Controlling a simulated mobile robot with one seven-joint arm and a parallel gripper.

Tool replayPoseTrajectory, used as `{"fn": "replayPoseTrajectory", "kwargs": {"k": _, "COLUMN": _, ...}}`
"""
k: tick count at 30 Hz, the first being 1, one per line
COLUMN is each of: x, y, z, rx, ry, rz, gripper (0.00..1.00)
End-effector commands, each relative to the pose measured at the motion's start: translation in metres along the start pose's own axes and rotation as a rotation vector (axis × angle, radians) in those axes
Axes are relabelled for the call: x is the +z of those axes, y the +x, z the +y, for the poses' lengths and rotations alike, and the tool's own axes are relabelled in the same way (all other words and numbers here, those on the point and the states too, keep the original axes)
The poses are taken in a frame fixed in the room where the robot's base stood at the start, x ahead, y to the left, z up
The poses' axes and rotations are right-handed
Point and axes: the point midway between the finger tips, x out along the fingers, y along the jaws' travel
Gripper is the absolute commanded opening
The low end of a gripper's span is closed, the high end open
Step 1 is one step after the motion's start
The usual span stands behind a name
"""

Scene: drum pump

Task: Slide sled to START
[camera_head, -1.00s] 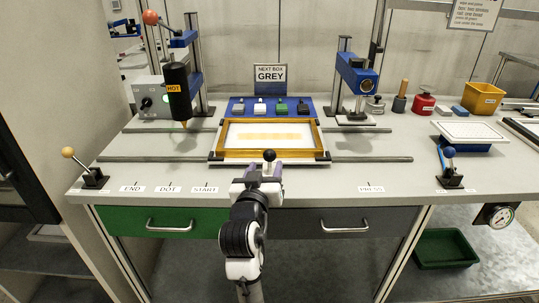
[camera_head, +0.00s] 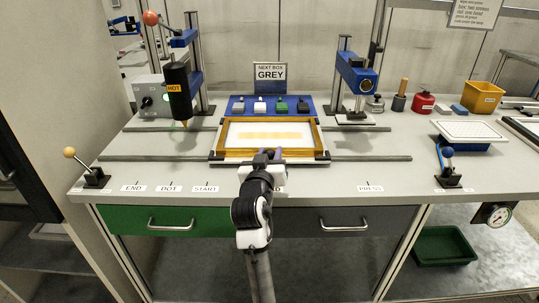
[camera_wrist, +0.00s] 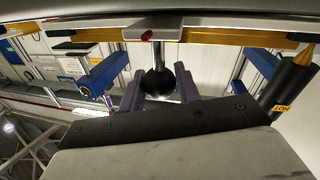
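The sled (camera_head: 219,142) is a wooden-framed tray with a pale panel and dark corner pieces. It sits on two long rails in the middle of the bench, to the right of the START label (camera_head: 205,189). Its black ball knob (camera_wrist: 157,81) stands on a grey stem at the sled's front. My gripper (camera_head: 266,156) is at the front edge of the sled and hides the knob in the head view. In the wrist view my gripper's purple fingers (camera_wrist: 159,85) lie close on both sides of the knob, with no clear gap.
A hot dispenser (camera_head: 179,90) stands over the rails at the left, and a blue press (camera_head: 357,78) at the right. DOT (camera_head: 169,188) and END (camera_head: 133,188) labels lie left of START; PRESS (camera_head: 370,188) is at the right. The left stretch of rail (camera_head: 150,157) is clear.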

Motion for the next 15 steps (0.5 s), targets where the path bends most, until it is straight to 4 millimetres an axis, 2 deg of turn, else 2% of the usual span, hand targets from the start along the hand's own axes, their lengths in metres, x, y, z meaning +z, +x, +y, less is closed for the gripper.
{"fn": "replayPoseTrajectory", "kwargs": {"k": 1, "x": 0.0, "y": 0.0, "z": 0.0, "rx": 0.0, "ry": 0.0, "rz": 0.0, "gripper": 0.15}}
{"fn": "replayPoseTrajectory", "kwargs": {"k": 5, "x": 0.0, "y": 0.0, "z": 0.0, "rx": 0.0, "ry": 0.0, "rz": 0.0, "gripper": 0.0}}
{"fn": "replayPoseTrajectory", "kwargs": {"k": 11, "x": 0.0, "y": -0.001, "z": -0.003, "rx": -0.001, "ry": 0.0, "rz": 0.0, "gripper": 0.0}}
{"fn": "replayPoseTrajectory", "kwargs": {"k": 15, "x": -0.003, "y": -0.003, "z": -0.016, "rx": -0.005, "ry": 0.0, "rz": 0.001, "gripper": 0.0}}
